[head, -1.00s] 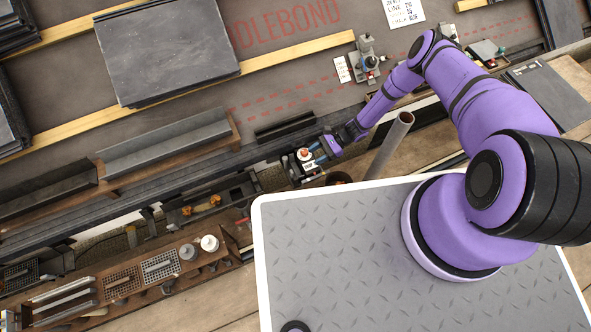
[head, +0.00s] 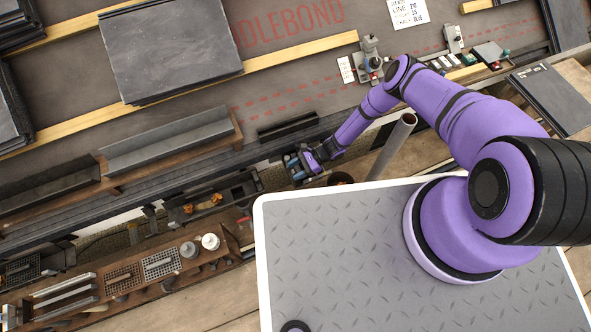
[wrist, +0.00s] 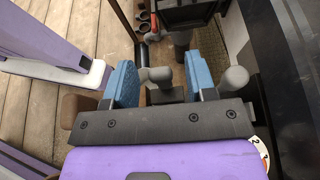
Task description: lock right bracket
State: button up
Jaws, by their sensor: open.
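My gripper (head: 297,166) is over the right end of the gutter run along the eave in the head view. In the wrist view my gripper (wrist: 160,84) is open, with its two blue pads apart. Between and just beyond the pads are dark and grey metal fittings (wrist: 166,95), apparently the right bracket, with a red part (wrist: 157,74) farther on. I cannot tell whether the pads touch them. A grey rounded knob (wrist: 236,78) stands right of the right pad. In the head view my gripper hides most of this bracket.
A grey pipe (head: 392,146) rises just right of my gripper. A dark gutter piece (head: 287,128) lies behind it on the roof. A wooden tool shelf (head: 135,280) with pots stands at lower left. Slates (head: 172,48) are stacked on the roof.

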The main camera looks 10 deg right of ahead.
jog(key=c, duration=0.9)
jog(key=shift+a+h, duration=0.15)
jog(key=shift+h, duration=0.15)
jog(key=shift+s+a+r+t+h, duration=0.15)
jog(key=shift+a+t+h, duration=0.35)
jog(key=shift+h, duration=0.6)
jog(key=shift+s+a+f+t+h, duration=0.2)
jog(key=shift+a+f+t+h, duration=0.5)
jog(key=shift+h, duration=1.7)
jog(key=shift+s+a+f+t+h, duration=0.25)
jog(key=shift+a+f+t+h, duration=0.45)
jog(key=shift+h, duration=1.7)
jog(key=shift+s+a+f+t+h, duration=0.2)
jog(key=shift+a+f+t+h, duration=0.5)
jog(key=shift+h, duration=1.7)
jog(key=shift+f, duration=0.15)
